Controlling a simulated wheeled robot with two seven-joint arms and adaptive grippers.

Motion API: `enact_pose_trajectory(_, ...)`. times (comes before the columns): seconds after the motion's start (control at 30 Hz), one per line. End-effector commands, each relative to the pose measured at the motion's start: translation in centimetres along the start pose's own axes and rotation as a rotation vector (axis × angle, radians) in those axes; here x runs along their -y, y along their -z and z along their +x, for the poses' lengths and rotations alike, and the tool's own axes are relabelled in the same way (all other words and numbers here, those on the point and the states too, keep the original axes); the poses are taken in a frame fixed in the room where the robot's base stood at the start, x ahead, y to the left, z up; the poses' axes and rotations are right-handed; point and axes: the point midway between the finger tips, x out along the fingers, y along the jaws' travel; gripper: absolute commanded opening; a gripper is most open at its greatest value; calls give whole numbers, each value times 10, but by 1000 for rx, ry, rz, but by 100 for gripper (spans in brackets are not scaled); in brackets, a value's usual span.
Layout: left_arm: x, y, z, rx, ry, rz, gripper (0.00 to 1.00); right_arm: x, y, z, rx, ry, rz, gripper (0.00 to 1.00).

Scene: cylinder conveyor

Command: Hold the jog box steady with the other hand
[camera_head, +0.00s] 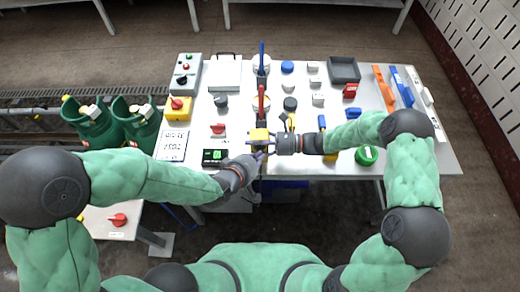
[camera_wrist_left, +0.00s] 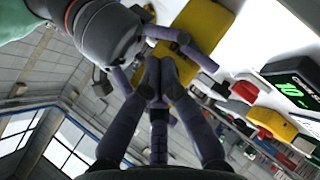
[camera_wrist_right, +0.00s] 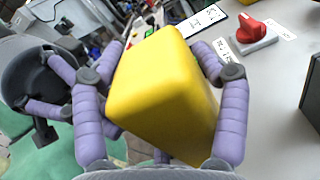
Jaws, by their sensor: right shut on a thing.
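The yellow jog box (camera_head: 259,136) is held up near the table's front edge, in the middle. My right gripper (camera_head: 271,141) comes from the right and is shut on it; in the right wrist view the fingers clasp opposite sides of the box (camera_wrist_right: 165,90). My left gripper (camera_head: 250,160) is just in front and to the left of the box. In the left wrist view its fingertips (camera_wrist_left: 160,80) are drawn together, close below the yellow box (camera_wrist_left: 200,35). Whether they touch it cannot be told.
A black display with green digits (camera_head: 215,157) lies left of my left gripper. A green round button (camera_head: 366,155) stands to the right.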

Motion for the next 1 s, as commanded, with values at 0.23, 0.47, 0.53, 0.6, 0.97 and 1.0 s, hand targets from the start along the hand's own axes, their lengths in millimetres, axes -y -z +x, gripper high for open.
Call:
enact_pose_trajectory(0.23,4,-8,-8,1,1,1,0,-1,2,0,-3,-1,3,33)
enact_pose_trajectory(0.47,4,-8,-8,1,1,0,0,-1,2,0,-3,-1,4,33)
enact_pose_trajectory(0.53,4,-9,-8,1,1,0,0,-1,2,0,-3,-1,4,33)
enact_pose_trajectory(0.6,4,-10,-10,2,1,1,0,-1,2,0,-3,-1,4,33)
enact_pose_trajectory(0.97,12,-30,-30,3,1,1,0,-1,2,0,-3,-1,3,33)
enact_pose_trajectory(1.0,13,-32,-33,3,1,0,0,-1,2,0,-3,-1,3,33)
